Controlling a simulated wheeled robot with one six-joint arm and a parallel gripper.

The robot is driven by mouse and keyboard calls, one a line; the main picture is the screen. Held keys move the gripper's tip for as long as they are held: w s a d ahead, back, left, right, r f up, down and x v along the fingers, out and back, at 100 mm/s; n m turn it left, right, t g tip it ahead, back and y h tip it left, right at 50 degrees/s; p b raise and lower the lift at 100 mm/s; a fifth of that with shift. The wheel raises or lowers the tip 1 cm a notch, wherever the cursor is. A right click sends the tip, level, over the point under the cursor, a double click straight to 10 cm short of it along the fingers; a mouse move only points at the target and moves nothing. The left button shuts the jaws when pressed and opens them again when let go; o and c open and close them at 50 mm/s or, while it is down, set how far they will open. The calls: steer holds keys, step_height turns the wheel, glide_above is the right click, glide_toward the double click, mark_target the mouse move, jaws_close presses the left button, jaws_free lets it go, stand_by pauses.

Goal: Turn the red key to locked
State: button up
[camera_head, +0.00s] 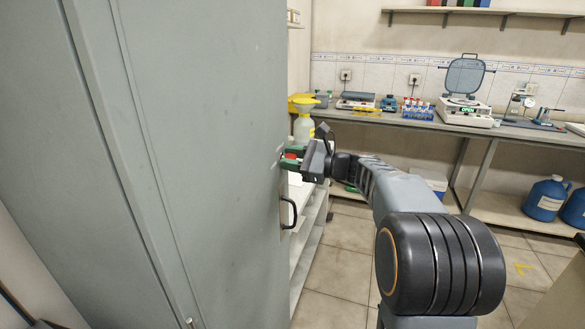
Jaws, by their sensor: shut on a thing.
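The red key (291,156) is a small red spot at the edge of the tall grey cabinet door (215,120), above its dark handle (288,212). My gripper (289,157) reaches in from the right at the door edge. Its green-tipped fingers lie above and below the key and are shut on it. Most of the key is hidden by the fingers. The lock behind it and the angle of the key are too small to make out.
A bench (420,124) along the back wall carries an instrument with a raised lid (465,100) and a tube rack (418,110). Blue jugs (547,199) stand on the lower shelf at right. The tiled floor (345,250) between is clear.

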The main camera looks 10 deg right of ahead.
steer(key=n+b, duration=0.4)
steer(key=n, duration=0.1)
steer(key=n+b, duration=0.2)
steer(key=b, duration=0.1)
steer(key=shift+s+a+f, duration=0.1)
steer(key=shift+f, duration=0.3)
steer(key=shift+r+n+b, duration=0.1)
steer(key=shift+n+b, duration=2.1)
steer(key=shift+n, duration=0.4)
steer(key=o, duration=0.9)
steer(key=shift+r, duration=0.1)
steer(key=p+v, duration=0.1)
steer(key=v, duration=1.3)
steer(key=shift+a+r+p, duration=0.1)
steer(key=shift+a+p, duration=0.05)
steer(key=shift+p, duration=0.2)
